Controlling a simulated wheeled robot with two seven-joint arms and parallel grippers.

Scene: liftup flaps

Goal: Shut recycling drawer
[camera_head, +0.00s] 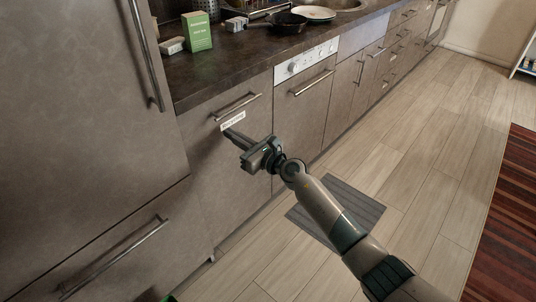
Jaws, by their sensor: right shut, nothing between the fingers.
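The recycling drawer (205,165) is a tall grey-brown front below the worktop, with a bar handle (236,107) near its top and a white label (233,122) just under the handle. Its front looks about in line with the dishwasher front beside it; no opening shows at its top edge. My right gripper (228,134) is shut and empty. Its fingertips point at the drawer front just below the label, very close to it; I cannot tell if they touch. The gripper and wrist hide part of the front. My left gripper is not in view.
The dishwasher (303,110) and further cabinets run off to the right. A tall cabinet (75,100) with long handles stands at left. A green box (197,32) and a pan (285,23) are on the worktop (225,72). A grey mat (350,205) lies on open floor.

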